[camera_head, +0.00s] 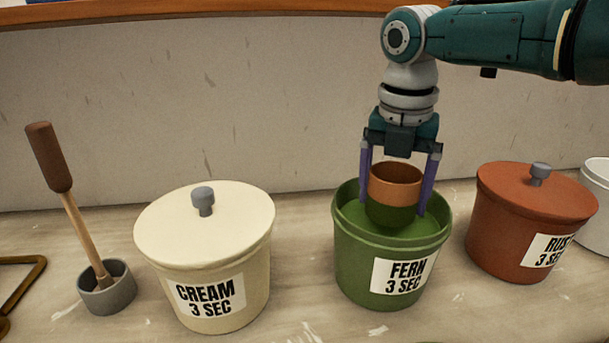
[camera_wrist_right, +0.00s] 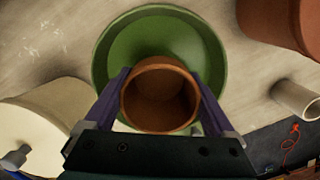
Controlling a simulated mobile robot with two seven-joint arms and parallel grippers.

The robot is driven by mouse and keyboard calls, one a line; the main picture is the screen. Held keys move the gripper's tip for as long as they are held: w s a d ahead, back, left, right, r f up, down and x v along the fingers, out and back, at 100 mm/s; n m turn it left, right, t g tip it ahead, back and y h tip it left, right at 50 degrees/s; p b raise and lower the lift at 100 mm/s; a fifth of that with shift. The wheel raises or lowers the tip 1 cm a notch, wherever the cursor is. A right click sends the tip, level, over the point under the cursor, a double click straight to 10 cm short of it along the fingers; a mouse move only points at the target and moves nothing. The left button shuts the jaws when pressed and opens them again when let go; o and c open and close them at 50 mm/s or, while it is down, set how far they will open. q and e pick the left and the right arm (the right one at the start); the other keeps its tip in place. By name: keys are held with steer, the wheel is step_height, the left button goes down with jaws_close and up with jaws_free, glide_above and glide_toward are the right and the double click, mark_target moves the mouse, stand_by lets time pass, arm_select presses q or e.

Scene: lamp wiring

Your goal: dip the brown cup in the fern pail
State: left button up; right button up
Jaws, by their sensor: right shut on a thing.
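The brown cup (camera_head: 396,186) is upright, with its lower part coated green and its upper part bare brown. My right gripper (camera_head: 399,205) is shut on the cup, with one purple finger on each side. It holds the cup inside the mouth of the open green fern pail (camera_head: 385,262), over the green liquid. I cannot tell whether the cup's bottom touches the liquid. In the right wrist view the cup (camera_wrist_right: 160,95) is seen from above, empty inside, within the pail's rim (camera_wrist_right: 103,58). My left gripper is not in view.
A lidded cream pail (camera_head: 205,240) stands left of the fern pail, and a lidded rust pail (camera_head: 530,215) stands right. A brown-headed tool (camera_head: 62,185) stands in a grey holder (camera_head: 107,290) at far left. A white container (camera_head: 597,200) is at the right edge. A wall runs behind.

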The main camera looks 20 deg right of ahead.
steer(key=shift+r, duration=0.1)
step_height(320, 180, up, 5)
steer(key=p, duration=0.5)
stand_by(0.4)
